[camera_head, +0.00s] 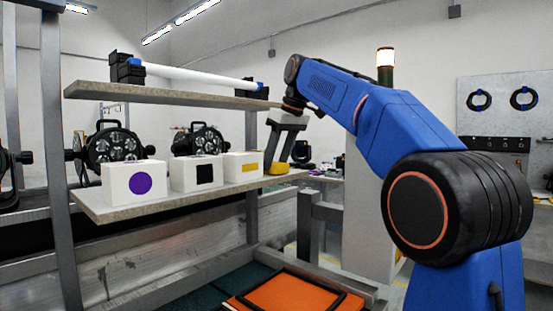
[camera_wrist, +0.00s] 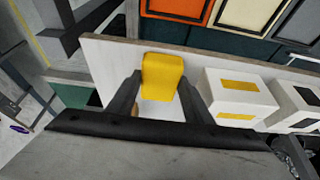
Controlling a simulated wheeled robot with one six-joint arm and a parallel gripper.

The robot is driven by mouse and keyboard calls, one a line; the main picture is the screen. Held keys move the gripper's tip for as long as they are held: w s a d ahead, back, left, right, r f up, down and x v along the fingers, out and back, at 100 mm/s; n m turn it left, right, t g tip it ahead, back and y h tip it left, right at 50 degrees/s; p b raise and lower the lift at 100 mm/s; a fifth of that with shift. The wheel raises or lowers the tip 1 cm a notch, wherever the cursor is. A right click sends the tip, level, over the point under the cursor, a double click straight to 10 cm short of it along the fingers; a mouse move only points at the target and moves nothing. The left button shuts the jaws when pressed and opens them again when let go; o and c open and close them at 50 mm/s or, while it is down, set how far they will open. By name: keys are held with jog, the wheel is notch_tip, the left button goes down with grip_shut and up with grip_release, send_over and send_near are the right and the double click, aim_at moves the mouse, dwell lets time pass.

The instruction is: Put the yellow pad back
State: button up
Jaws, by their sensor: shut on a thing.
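The yellow pad (camera_head: 278,169) is a small rounded yellow block. My gripper (camera_head: 280,160) is shut on it and points down near the right end of the middle shelf. In the wrist view the pad (camera_wrist: 162,74) sits between the two dark fingers. The white box with a yellow rectangle (camera_head: 236,160) stands just left of the pad in the head view. In the wrist view this box (camera_wrist: 230,108) is to the right of the pad, with a gap between them. I cannot tell whether the pad touches the shelf.
The middle shelf (camera_head: 120,211) also bears a white box with a black square (camera_head: 182,184) and one with a purple circle (camera_head: 118,187). Par cans (camera_head: 112,146) are behind them. An upper shelf (camera_head: 170,96) with a white tube (camera_head: 200,76) is above. An orange panel (camera_head: 290,296) lies below.

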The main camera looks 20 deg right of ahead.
jog(key=o, duration=1)
jog(key=v, duration=1.2)
jog(key=shift+f, duration=0.1)
jog(key=shift+s, duration=0.1)
